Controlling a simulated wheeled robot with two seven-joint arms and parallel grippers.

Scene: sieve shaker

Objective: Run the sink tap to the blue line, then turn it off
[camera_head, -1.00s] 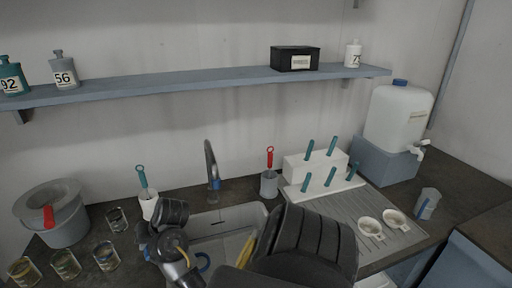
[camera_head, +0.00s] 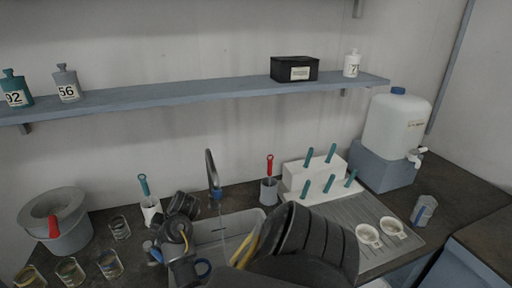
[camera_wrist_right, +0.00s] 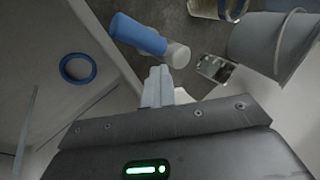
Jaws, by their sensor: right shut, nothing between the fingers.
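The grey sink tap (camera_head: 212,174) arches over the sink basin (camera_head: 250,217) in the head view. I cannot surely tell whether water runs. My right arm reaches across the basin from the lower right. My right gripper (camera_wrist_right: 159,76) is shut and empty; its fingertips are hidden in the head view. A blue cylinder with a pale end (camera_wrist_right: 142,36), perhaps the tap's lever, lies just beyond its fingertips, seemingly apart from them. A blue ring (camera_wrist_right: 78,68) is at the left of the wrist view and also in the basin (camera_head: 203,267). I cannot make out a blue line. My left gripper is out of view.
A grey bucket with a red part (camera_head: 58,222) and several glass jars (camera_head: 109,263) stand left of the sink. A white holder (camera_head: 151,209) and a grey holder (camera_head: 269,191) flank the tap. A draining board (camera_head: 372,215) with two white cups lies at the right.

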